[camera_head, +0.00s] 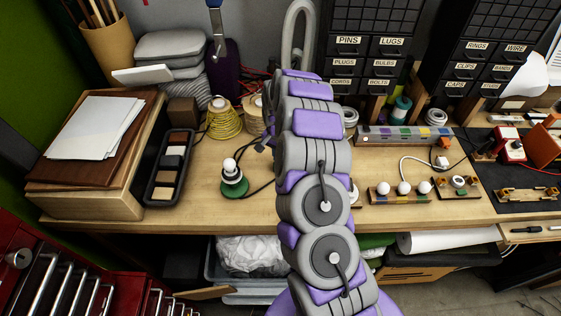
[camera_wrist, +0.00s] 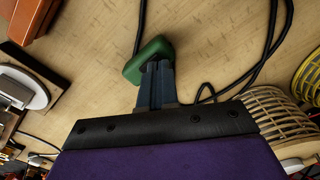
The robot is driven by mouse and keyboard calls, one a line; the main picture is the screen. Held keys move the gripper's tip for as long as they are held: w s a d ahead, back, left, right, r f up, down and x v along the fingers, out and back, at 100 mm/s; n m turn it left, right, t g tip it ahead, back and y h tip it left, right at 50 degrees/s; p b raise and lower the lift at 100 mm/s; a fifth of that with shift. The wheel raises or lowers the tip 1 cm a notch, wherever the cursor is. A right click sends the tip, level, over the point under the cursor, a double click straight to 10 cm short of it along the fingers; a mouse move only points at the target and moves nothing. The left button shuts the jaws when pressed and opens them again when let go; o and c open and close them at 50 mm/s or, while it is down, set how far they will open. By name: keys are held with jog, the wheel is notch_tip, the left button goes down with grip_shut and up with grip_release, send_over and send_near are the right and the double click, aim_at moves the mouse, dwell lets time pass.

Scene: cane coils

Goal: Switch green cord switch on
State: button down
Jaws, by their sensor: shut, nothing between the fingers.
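The green cord switch (camera_wrist: 149,58) is a small green block on the wooden bench in the wrist view. A black cord runs from its far side towards the top edge. My gripper (camera_wrist: 157,66) is shut and empty, its narrow dark fingers side by side. Its fingertips overlap the near part of the switch and hide some of it; I cannot tell whether they touch it. The switch's on or off state cannot be read. In the head view I cannot make out the switch; my arm covers the middle of the bench.
A round green-based lamp holder with a white bulb (camera_head: 231,170) stands left of my arm. A yellow cord coil (camera_head: 224,121) stands behind it. A black tray (camera_head: 170,165) lies farther left. A bulb strip (camera_head: 405,192) lies right. Loose black cord (camera_wrist: 262,62) crosses the bench.

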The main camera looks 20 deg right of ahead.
jog(key=shift+r+p, duration=0.65)
jog(key=shift+r, duration=2.1)
jog(key=s+a+r+n+b, duration=0.25)
jog(key=s+a+r, duration=0.25)
jog(key=s+r, duration=0.25)
jog(key=s+a+r+n+b, duration=0.1)
jog(key=s+a+r+n, duration=0.2)
jog(key=s+a+r, duration=0.4)
jog(key=s+r+n+g+b, duration=0.1)
jog(key=s+n+b, duration=0.2)
jog(key=s, duration=2.6)
jog(key=shift+s+a+r+n+g, duration=0.15)
jog(key=shift+s+a+n+g, duration=0.2)
jog(key=shift+n, duration=0.7)
